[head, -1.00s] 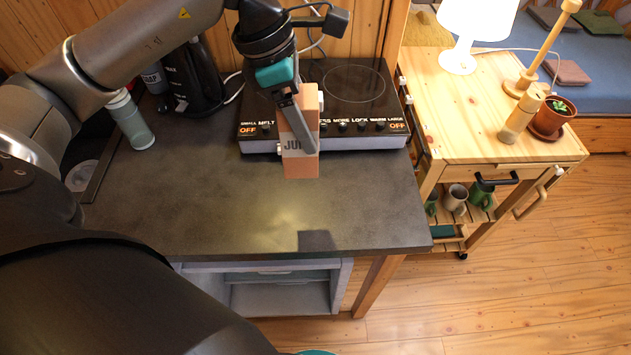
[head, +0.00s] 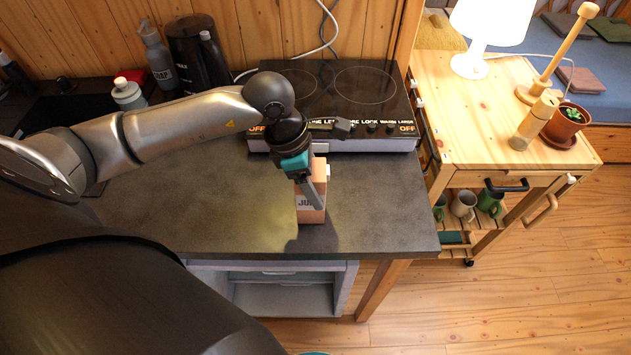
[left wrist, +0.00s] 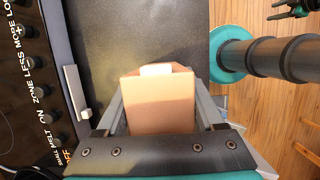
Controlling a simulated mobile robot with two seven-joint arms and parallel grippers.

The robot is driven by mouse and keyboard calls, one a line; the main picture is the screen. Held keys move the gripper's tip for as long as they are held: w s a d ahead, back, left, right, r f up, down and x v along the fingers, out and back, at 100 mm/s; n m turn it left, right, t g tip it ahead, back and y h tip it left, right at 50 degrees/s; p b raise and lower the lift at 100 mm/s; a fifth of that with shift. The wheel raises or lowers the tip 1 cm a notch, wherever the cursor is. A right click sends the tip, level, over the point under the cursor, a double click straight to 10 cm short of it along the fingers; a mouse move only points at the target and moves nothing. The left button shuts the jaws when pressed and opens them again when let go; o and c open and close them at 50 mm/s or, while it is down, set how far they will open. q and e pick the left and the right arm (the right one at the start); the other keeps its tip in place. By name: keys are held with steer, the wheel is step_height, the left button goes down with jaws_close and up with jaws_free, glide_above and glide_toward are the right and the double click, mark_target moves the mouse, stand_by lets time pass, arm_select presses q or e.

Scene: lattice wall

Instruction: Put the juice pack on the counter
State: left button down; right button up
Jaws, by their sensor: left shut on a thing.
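The juice pack (head: 310,203) is a light brown carton with dark lettering and a white cap. It is upright at the front part of the dark counter (head: 215,215), and its base looks to be at or very near the surface. My left gripper (head: 316,192) is shut on the juice pack from above. In the left wrist view the juice pack (left wrist: 160,100) sits between the two fingers, with the counter (left wrist: 145,30) beyond it. The exact contact under its base is hidden.
A stove (head: 345,100) with knobs stands behind the juice pack. A wooden cart (head: 465,110) with a lamp (head: 488,25) and potted plant (head: 565,125) stands to the right. The counter's front left is clear.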

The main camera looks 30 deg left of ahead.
arm_select(q)
steer(key=shift+c, duration=2.3)
jaws_free()
steer(key=shift+f, duration=0.15)
steer(key=o, duration=0.5)
steer(key=shift+c, duration=0.2)
steer(key=shift+r, duration=0.2)
steer(key=v, duration=1.2)
